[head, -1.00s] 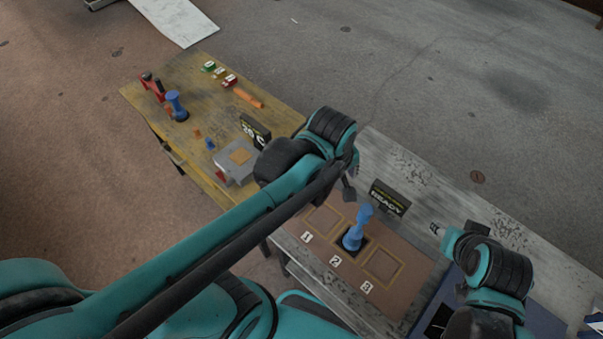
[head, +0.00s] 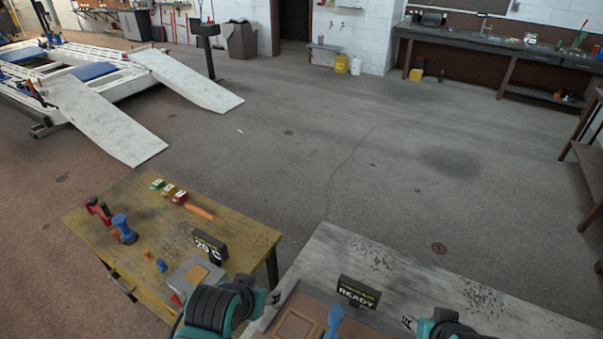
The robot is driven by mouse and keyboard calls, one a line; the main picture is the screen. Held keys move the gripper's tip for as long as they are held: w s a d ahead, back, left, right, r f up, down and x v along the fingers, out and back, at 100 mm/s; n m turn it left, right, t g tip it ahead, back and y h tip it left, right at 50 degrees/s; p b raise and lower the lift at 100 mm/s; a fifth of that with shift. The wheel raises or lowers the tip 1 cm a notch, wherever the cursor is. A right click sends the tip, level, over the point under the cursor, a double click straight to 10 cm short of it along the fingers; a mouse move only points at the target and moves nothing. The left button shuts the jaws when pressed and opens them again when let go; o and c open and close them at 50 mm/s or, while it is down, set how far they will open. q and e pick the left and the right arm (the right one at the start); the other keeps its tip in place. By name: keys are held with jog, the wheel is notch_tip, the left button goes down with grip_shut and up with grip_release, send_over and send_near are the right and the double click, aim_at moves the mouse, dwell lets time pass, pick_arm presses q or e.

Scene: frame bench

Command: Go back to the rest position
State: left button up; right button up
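My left gripper (head: 272,298) is at the bottom of the head view, between the yellow table and the grey bench. Its fingers are small and partly hidden by the wrist, so I cannot tell if they are open. My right gripper (head: 409,322) points left over the grey bench (head: 450,290), to the right of the READY display (head: 358,292). Its fingertips look slightly apart with nothing between them. A blue piece (head: 333,320) stands upright on the brown board (head: 306,303), cut off by the lower edge. Neither gripper touches it.
The yellow table (head: 140,205) holds a blue clamp piece (head: 123,228), a red tool (head: 97,210), small toy-like cars (head: 168,189), an orange stick (head: 200,212) and a 29 C display (head: 210,245). White ramps (head: 100,115) stand behind. The open floor (head: 330,150) is clear.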

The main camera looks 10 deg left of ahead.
notch_tip(320, 180, down, 20)
jog(key=b, duration=1.8)
jog(key=shift+r, duration=0.2)
